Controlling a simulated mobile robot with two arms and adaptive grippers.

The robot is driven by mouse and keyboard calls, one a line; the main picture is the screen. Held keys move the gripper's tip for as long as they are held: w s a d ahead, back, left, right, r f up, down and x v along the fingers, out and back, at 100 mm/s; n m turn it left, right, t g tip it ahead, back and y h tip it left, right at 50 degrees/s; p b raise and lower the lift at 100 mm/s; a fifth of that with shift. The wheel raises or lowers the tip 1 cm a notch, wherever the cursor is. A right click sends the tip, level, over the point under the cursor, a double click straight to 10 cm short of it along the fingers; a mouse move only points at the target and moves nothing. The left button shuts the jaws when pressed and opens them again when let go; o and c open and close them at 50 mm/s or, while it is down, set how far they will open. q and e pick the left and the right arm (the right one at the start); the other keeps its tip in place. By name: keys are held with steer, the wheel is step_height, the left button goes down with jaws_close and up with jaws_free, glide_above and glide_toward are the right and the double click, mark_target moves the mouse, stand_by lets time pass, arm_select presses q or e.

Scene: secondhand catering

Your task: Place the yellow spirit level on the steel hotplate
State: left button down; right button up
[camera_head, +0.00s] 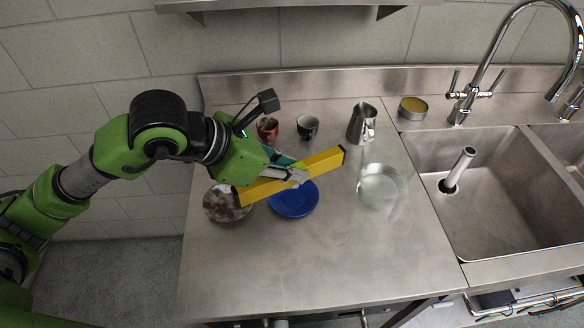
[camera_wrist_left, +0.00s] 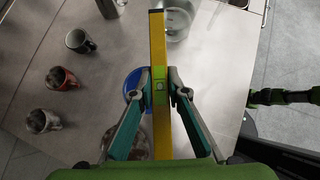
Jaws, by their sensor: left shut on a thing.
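The yellow spirit level (camera_head: 325,161) is held in the air above the counter, slanting up to the right. My left gripper (camera_head: 298,176) is shut on it near its middle. In the left wrist view, the level (camera_wrist_left: 158,45) runs lengthwise between the fingertips of the left gripper (camera_wrist_left: 160,88), with its green vial between them. My right gripper is not in view.
A red mug (camera_head: 267,129), a dark cup (camera_head: 307,127) and a steel jug (camera_head: 362,122) stand behind. A clear glass vessel (camera_head: 381,187) stands right, before the sink (camera_head: 500,200). The steel counter's front (camera_head: 320,260) is clear.

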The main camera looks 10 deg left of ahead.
arm_select(q)
steer(key=w+f+b, duration=0.1)
steer(key=w+f, duration=0.2)
steer(key=w, duration=0.1)
steer(key=w+f+b, duration=0.1)
steer(key=w+f, duration=0.2)
steer(key=w, duration=0.1)
steer(key=w+a+f+b, duration=0.1)
steer(key=w+f, duration=0.2)
steer(key=w, duration=0.2)
steer(key=shift+a, duration=0.1)
steer(key=f+b, duration=0.1)
steer(key=w+f+b, duration=0.1)
steer(key=f, duration=0.1)
steer(key=shift+f, duration=0.3)
steer(key=shift+s+f+b, duration=0.1)
steer(key=shift+f+b, duration=0.1)
steer(key=shift+b, duration=0.1)
steer(key=c, duration=2)
jaws_free()
steer(key=shift+o, duration=0.2)
